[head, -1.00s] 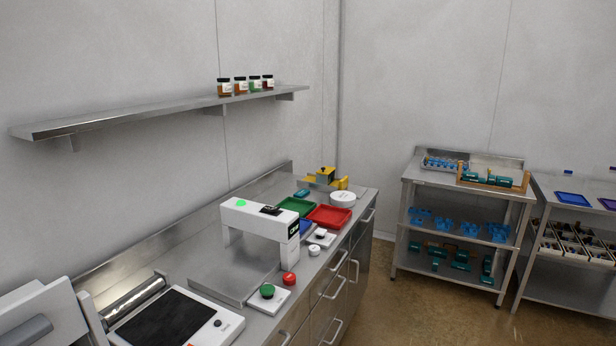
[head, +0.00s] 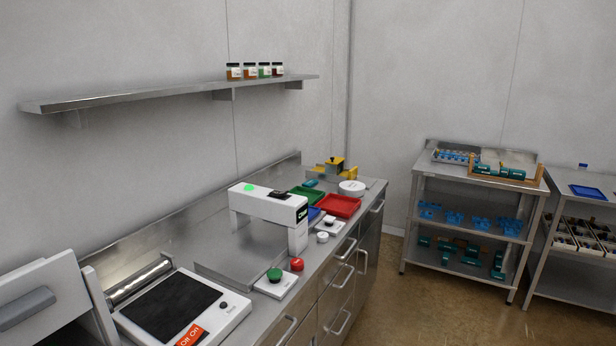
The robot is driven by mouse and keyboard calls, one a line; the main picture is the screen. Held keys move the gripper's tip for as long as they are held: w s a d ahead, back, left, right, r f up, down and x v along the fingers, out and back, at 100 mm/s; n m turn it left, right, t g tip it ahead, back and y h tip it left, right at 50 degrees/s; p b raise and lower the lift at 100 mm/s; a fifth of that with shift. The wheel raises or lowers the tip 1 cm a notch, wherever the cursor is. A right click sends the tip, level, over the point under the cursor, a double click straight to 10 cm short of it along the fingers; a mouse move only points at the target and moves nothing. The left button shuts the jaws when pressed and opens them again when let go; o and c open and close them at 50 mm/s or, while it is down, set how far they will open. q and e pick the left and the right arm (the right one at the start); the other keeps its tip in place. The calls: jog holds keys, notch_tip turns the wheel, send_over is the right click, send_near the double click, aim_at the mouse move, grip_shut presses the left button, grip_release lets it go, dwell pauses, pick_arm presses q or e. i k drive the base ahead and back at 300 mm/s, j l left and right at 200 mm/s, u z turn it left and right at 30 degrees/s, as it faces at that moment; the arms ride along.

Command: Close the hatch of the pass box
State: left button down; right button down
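No part in view can be surely told as the pass box or its hatch. A white panel with a dark grey bar handle (head: 24,308) stands at the lower left edge, cut off by the frame; I cannot tell whether it belongs to the pass box. Neither of my grippers is in view.
A steel bench holds a black-topped plate device (head: 172,309), a white arch-shaped device (head: 272,207), a green button (head: 274,274), a red tray (head: 338,206) and a green tray (head: 306,197). A wall shelf (head: 180,95) carries jars. Racks (head: 470,205) stand right; floor between is clear.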

aim_at(37, 302)
jog(key=k+l+u, duration=0.1)
jog(key=u, duration=1.5)
jog(key=i+u, duration=0.2)
jog(key=u, duration=0.25)
